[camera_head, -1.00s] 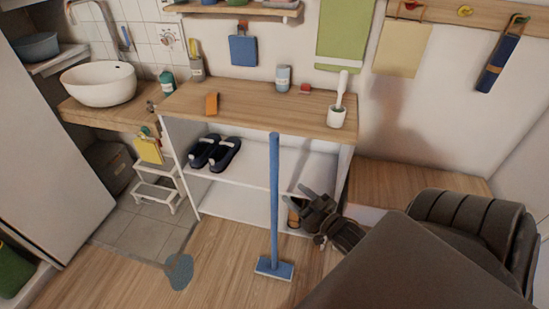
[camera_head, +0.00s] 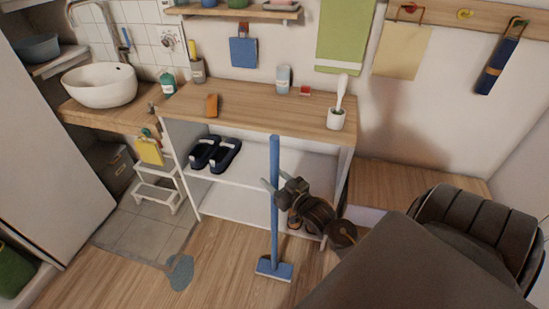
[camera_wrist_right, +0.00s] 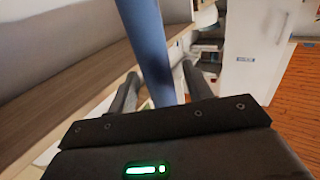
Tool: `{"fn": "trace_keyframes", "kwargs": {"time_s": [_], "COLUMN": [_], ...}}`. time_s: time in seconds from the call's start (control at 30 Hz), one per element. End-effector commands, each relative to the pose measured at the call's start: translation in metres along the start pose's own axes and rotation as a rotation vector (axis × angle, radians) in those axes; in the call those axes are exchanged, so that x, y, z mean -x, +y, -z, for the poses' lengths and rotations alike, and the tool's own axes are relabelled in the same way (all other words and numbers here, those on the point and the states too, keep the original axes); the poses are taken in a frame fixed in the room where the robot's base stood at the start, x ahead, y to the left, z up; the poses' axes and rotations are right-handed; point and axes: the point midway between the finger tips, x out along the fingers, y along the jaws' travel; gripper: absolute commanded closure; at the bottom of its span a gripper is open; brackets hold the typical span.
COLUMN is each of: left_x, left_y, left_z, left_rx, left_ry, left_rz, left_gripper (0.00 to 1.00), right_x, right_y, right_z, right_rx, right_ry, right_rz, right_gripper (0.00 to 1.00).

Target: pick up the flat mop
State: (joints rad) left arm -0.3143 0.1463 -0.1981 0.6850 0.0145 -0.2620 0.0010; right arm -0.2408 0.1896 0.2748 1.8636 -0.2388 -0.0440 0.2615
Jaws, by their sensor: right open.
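The flat mop (camera_head: 275,205) stands upright on the wooden floor in front of the shelf unit. It has a blue pole and a flat blue head (camera_head: 274,268). My right gripper (camera_head: 272,189) is open at the middle of the pole, with its fingers on either side of it. In the right wrist view the blue pole (camera_wrist_right: 149,50) passes between the two open fingers (camera_wrist_right: 160,92). Whether a finger touches the pole I cannot tell. My left gripper is not in view.
The wooden-topped shelf unit (camera_head: 250,108) stands behind the mop, with dark slippers (camera_head: 215,153) on its shelf. A white step stool (camera_head: 157,190) is at the left. A grey-blue puddle-like patch (camera_head: 179,272) lies on the floor.

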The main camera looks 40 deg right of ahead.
Motion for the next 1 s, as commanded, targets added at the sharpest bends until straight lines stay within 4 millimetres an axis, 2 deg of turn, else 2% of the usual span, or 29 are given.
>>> {"fn": "trace_keyframes", "kwargs": {"time_s": [0.17,0.2,0.53,0.83,1.0], "left_x": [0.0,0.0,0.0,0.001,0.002], "left_y": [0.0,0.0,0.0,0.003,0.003], "left_z": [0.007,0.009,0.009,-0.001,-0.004], "left_rx": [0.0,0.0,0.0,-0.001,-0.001], "left_ry": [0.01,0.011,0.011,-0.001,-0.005], "left_rz": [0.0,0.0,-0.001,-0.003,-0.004], "left_gripper": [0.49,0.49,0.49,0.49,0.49], "right_x": [0.0,0.0,0.0,0.0,0.0], "right_y": [0.0,0.0,0.0,0.0,0.0], "right_z": [-0.001,-0.001,0.0,0.002,0.01], "right_rx": [0.0,0.0,0.0,0.001,0.002], "right_ry": [-0.001,-0.001,-0.001,0.003,0.003], "right_rz": [0.0,0.0,0.0,0.0,0.0], "right_gripper": [0.5,0.52,0.96,0.96,0.96]}}
